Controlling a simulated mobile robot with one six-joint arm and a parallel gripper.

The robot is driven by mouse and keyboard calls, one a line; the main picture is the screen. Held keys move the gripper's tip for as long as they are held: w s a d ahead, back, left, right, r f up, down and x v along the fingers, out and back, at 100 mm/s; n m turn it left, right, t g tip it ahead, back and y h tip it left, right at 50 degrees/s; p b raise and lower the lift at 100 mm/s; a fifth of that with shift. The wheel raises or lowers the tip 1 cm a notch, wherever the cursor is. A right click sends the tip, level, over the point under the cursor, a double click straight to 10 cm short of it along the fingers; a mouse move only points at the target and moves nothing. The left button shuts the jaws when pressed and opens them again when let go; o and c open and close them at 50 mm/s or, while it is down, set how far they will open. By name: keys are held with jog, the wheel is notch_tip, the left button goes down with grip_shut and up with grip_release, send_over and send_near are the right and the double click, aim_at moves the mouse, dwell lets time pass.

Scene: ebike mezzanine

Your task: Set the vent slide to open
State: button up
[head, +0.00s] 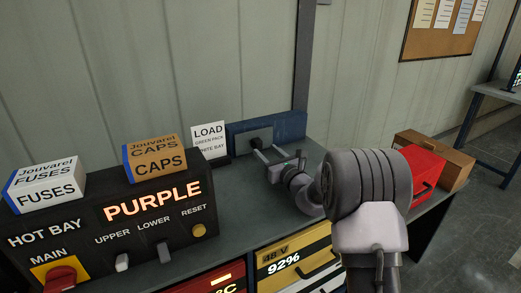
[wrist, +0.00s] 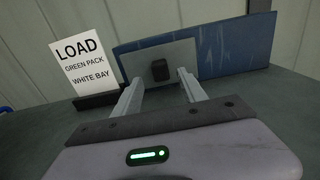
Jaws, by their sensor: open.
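A blue panel (head: 290,127) stands at the back of the bench against the wall, and it also shows in the wrist view (wrist: 238,43). A grey plate (wrist: 185,50) with a black knob (wrist: 160,70) is on its left part; this looks like the vent slide. In the head view the grey plate (head: 260,136) is partly behind my gripper. My gripper (head: 268,152) is open and empty. In the wrist view the fingers (wrist: 158,84) point at the plate, one on each side of the knob. Whether they reach the knob's depth I cannot tell.
A LOAD sign (head: 208,138) stands left of the panel. A black HOT BAY control box (head: 120,255) with switches carries the FUSES box (head: 45,188) and CAPS box (head: 157,160). A red case (head: 425,165) and brown box (head: 455,165) are at the right. A yellow battery pack (head: 290,262) is in front.

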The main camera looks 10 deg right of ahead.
aim_at(260, 145)
jog(key=x, duration=0.5)
jog(key=shift+b, duration=0.3)
grip_shut()
dwell(1.0)
